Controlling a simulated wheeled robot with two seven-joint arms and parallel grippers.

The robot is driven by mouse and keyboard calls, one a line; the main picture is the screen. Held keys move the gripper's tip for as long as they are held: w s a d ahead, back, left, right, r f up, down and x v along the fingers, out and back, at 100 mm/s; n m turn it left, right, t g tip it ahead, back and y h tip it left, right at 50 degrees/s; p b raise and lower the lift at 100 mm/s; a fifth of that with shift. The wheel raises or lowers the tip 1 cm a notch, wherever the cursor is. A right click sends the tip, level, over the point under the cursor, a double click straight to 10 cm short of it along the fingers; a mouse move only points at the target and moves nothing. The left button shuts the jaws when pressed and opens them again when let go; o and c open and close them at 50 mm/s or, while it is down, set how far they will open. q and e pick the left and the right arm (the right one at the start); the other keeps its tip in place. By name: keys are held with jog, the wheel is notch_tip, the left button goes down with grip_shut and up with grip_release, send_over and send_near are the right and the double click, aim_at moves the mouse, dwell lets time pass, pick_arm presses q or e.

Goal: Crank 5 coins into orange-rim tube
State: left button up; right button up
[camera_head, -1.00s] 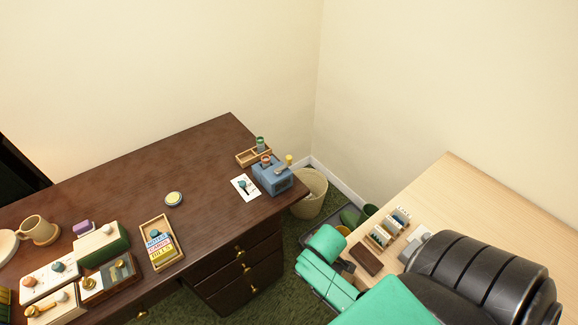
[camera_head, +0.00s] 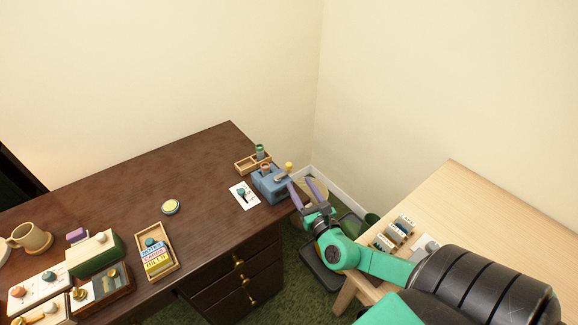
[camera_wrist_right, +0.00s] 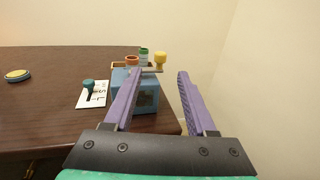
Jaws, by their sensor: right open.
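A blue coin box (camera_head: 270,184) stands at the right end of the dark desk. Its grey crank arm carries a yellow knob (camera_head: 289,166), which also shows in the wrist view (camera_wrist_right: 160,58). The orange-rim tube (camera_head: 265,168) is upright by the box's back edge; its base is hidden. A green-rim tube (camera_head: 260,151) stands in the wooden tray behind. My right gripper (camera_head: 299,183) is open and empty at the box's right side, purple fingers pointing toward it. In the wrist view its left finger (camera_wrist_right: 160,75) overlaps the box. My left gripper is out of view.
A white card (camera_head: 243,196) with a teal knob lies left of the box. A round tin (camera_head: 170,207), a tray of small boxes (camera_head: 157,257) and a mug (camera_head: 31,238) stand farther left. A pale wood table (camera_head: 460,200) is at right.

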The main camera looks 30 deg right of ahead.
aim_at(290, 168)
jog(key=w, duration=0.3)
jog(key=w+d, duration=0.1)
jog(key=w, duration=0.2)
jog(key=w+d, duration=0.1)
jog(key=w, duration=0.2)
jog(key=shift+w, duration=0.15)
grip_shut()
